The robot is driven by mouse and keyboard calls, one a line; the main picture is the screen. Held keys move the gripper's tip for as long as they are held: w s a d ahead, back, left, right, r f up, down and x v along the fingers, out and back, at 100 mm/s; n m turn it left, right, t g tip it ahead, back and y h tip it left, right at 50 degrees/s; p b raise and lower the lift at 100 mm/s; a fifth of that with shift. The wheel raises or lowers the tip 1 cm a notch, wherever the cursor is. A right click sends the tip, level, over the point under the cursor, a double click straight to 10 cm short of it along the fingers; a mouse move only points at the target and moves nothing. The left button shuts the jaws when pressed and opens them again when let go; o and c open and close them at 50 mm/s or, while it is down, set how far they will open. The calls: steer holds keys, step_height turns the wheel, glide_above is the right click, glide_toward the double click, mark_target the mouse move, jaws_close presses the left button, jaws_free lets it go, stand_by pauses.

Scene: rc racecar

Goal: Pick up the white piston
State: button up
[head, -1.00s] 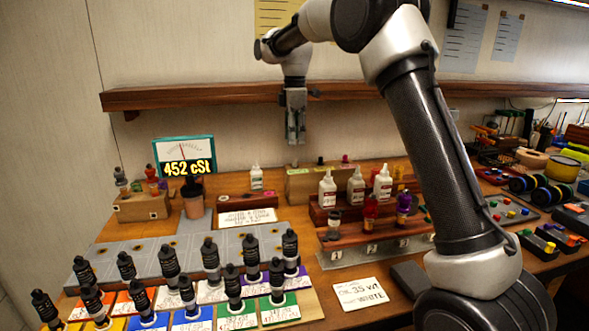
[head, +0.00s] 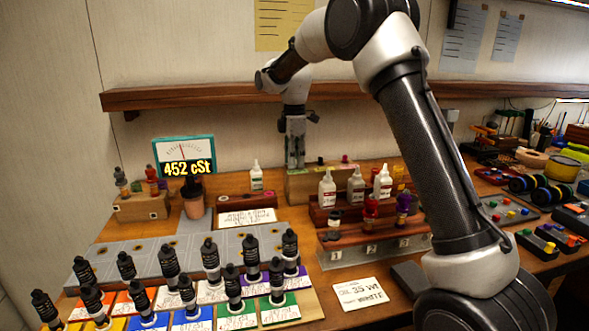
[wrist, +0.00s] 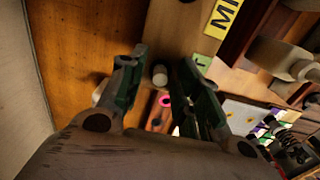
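A small white cylinder, apparently the white piston (wrist: 160,76), shows between the fingers in the wrist view. My gripper (wrist: 159,66) is open, with one finger on each side of the piston and visible gaps. In the head view, my gripper (head: 295,164) points down over the back wooden block (head: 312,185). There the white piston is hidden by the gripper.
White bottles (head: 356,187) stand on a stepped rack right of the block. A shelf (head: 200,97) runs along the wall behind my arm. A viscosity display (head: 184,158) stands at left. Several black shock absorbers (head: 210,258) stand at the front left.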

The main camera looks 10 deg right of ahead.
jaws_close()
step_height(320, 180, up, 24)
stand_by(1.9)
